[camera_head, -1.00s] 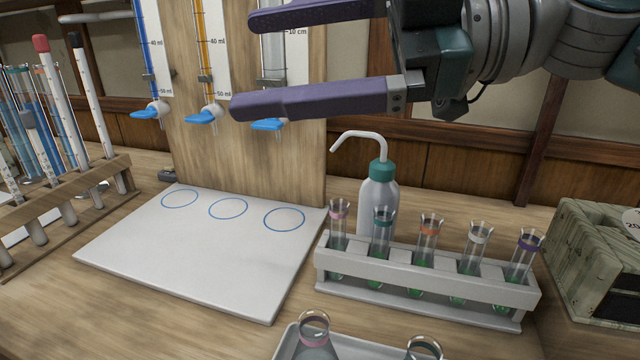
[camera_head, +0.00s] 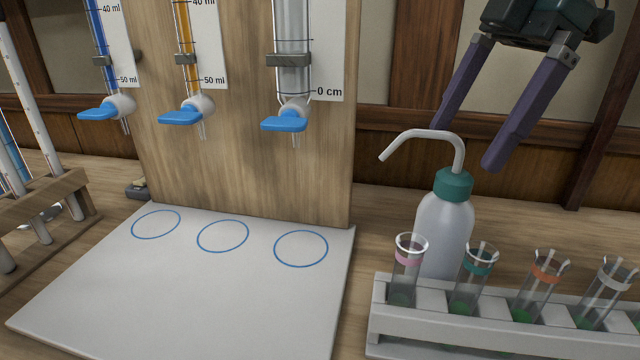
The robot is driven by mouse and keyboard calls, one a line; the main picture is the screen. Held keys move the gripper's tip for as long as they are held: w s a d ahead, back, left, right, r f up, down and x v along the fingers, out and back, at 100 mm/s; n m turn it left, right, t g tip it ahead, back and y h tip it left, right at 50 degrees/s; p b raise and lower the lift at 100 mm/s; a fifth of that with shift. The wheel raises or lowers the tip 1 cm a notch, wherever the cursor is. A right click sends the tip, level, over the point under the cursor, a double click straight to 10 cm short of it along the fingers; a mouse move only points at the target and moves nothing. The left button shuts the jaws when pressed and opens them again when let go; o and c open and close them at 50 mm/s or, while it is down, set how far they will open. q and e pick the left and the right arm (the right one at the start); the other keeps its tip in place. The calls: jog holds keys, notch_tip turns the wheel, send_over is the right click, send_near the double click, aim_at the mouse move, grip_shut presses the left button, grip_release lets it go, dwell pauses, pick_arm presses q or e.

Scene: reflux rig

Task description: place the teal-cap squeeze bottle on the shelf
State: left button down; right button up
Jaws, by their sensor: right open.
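The teal-cap squeeze bottle (camera_head: 446,225) stands upright on the table, behind the test tube rack. It has a white body, a teal cap and a bent white spout pointing left. The rack and its tubes hide its lower part. My right gripper (camera_head: 466,150) is open, with two purple fingers pointing down. Its fingertips are around the height of the cap and spout, and it holds nothing. I cannot tell whether a finger touches the spout. My left gripper is not in view, and no shelf can be made out.
A white rack (camera_head: 450,332) with several test tubes stands in front of the bottle. A white board (camera_head: 190,300) with three blue circles lies at left, below burettes with blue taps (camera_head: 284,124) on a wooden panel (camera_head: 235,170). Another tube rack (camera_head: 45,215) is at far left.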

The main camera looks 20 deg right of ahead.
aim_at(444, 193)
jog(key=f, duration=0.2)
jog(key=s+a+f, duration=0.1)
jog(key=shift+a+f, duration=0.1)
jog(key=shift+f, duration=0.2)
jog(key=x, duration=0.5)
jog(key=shift+s+f, duration=0.1)
jog(key=shift+f, duration=0.05)
jog(key=c, duration=0.9)
jog(key=shift+o, duration=0.2)
jog(key=shift+r, duration=0.25)
